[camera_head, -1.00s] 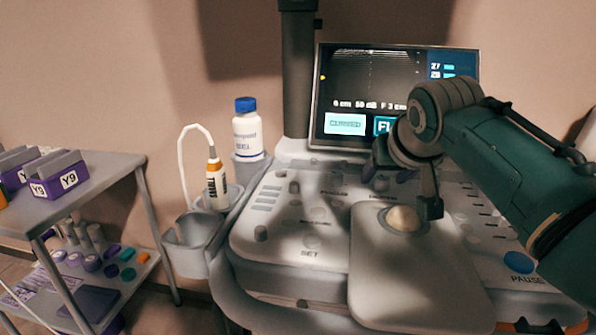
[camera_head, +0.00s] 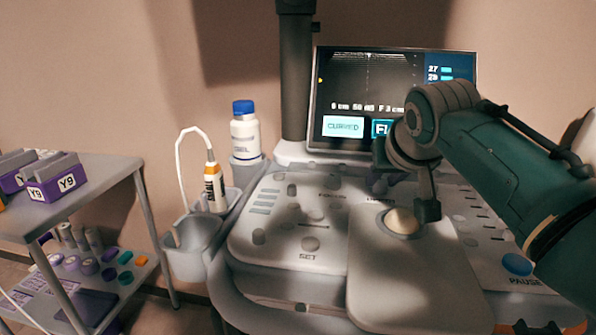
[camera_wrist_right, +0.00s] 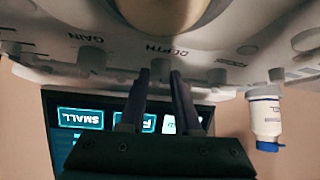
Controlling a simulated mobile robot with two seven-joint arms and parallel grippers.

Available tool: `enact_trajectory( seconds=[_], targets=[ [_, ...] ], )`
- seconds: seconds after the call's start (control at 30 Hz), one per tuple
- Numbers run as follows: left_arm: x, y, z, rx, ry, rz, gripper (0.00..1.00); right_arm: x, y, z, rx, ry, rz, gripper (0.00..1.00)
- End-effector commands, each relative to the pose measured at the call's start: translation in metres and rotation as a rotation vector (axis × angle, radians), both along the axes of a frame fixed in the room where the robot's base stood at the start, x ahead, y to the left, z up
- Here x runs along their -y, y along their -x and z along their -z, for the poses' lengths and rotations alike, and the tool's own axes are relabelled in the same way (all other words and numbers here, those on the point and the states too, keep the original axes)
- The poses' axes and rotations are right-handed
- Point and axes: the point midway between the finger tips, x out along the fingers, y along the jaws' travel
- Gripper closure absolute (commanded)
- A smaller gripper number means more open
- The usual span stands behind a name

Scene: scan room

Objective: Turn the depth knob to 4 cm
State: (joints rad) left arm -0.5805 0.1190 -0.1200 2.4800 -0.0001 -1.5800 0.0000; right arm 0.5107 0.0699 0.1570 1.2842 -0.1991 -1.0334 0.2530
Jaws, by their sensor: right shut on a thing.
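The ultrasound console (camera_head: 270,255) stands in front of me, and its screen (camera_head: 365,75) reads 6 cm at the lower left. The depth knob (camera_wrist_right: 160,68) is on the panel beside the DEPTH label in the right wrist view. My right gripper (camera_wrist_right: 161,78) is shut on this knob, one finger on each side. In the head view my right gripper (camera_head: 381,182) is at the upper middle of the panel, partly hidden by its own wrist. The knob's pointer mark cannot be made out. My left gripper is not in view.
A pale trackball (camera_head: 402,221) sits close below my right wrist. The GAIN knob (camera_wrist_right: 91,58) and another knob (camera_wrist_right: 217,76) flank the gripped one.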

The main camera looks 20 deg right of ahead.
Motion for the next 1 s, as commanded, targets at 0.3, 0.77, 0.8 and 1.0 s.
enact_trajectory(
  seconds=[0.3, 0.77, 0.8, 1.0],
  targets=[
    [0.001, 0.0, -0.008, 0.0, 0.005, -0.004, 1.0, 0.001, 0.001, -0.002, -0.003, 0.002, -0.035, 1.0],
    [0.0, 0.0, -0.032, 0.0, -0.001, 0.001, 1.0, 0.007, 0.001, 0.0, -0.003, 0.005, -0.346, 1.0],
    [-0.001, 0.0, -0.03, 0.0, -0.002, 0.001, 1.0, 0.007, 0.001, 0.001, -0.003, 0.005, -0.379, 1.0],
    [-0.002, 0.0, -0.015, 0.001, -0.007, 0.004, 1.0, 0.009, 0.001, 0.004, -0.001, 0.006, -0.525, 1.0]
  ],
)
